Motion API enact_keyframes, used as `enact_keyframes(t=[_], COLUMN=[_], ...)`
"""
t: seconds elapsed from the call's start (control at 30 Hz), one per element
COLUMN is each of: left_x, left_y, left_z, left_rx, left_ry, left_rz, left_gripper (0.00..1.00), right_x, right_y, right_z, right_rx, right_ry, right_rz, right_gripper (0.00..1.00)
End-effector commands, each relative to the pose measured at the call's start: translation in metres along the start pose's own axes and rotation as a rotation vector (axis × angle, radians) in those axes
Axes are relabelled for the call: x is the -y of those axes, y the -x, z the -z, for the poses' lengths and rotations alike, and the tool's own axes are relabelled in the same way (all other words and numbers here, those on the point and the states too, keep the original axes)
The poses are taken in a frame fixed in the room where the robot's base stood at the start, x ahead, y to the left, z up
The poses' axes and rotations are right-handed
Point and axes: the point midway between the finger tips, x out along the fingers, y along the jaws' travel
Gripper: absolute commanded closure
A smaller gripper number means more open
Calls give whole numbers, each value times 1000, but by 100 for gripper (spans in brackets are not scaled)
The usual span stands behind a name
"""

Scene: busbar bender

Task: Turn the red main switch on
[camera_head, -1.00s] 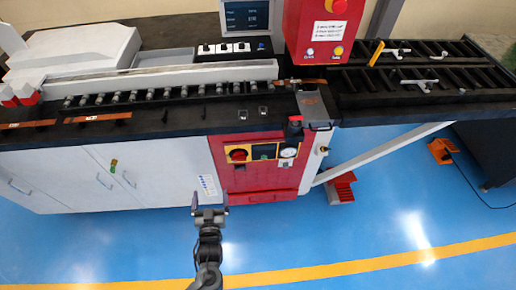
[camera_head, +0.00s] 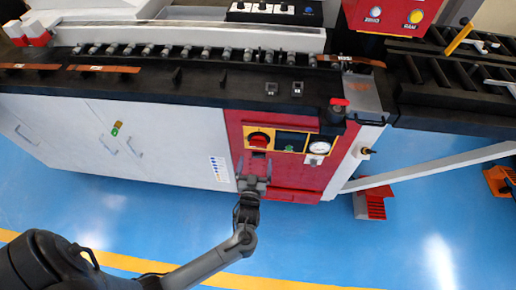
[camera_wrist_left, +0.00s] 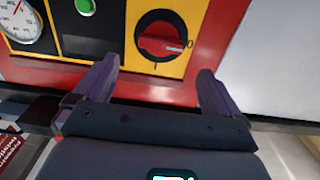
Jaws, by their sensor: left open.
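The red main switch (camera_head: 259,139) is a rotary knob on a yellow plate on the red front panel of the machine. In the left wrist view the switch (camera_wrist_left: 162,42) shows close up on its dark round base, with its red handle lying roughly sideways, one end toward the "0" mark. An "I" mark shows below the knob there. My left gripper (camera_head: 256,178) is in front of the panel just below the switch. Its two fingers (camera_wrist_left: 157,80) are apart and empty, pointing at the panel, one to each side of the knob without touching it.
A green button (camera_wrist_left: 85,7) and a round gauge (camera_head: 319,147) sit beside the switch. A black worktop edge (camera_head: 180,88) juts out above the panel. White cabinet doors (camera_head: 150,140) are to the left. Blue floor is free in front.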

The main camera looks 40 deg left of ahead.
Motion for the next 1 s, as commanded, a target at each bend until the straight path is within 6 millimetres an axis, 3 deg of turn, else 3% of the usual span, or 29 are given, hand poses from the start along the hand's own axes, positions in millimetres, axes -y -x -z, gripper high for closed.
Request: enact_keyframes(t=[0.3,0.5,0.93,1.0], left_x=[0,0,0,0], left_y=[-52,-72,-79,-78], left_z=[-1,-1,-1,-1], left_rx=[-2,-1,1,1], left_ry=[-2,-3,-2,-2], left_rz=[0,0,0,0], left_gripper=[2,2,2,11], right_x=[0,0,0,1], right_y=[-13,-17,-18,-18], right_z=[-4,-6,-6,-6], right_rx=[0,1,2,2], right_ry=[2,2,0,0], right_rz=[-2,-2,0,0], right_gripper=[57,57,57,57])
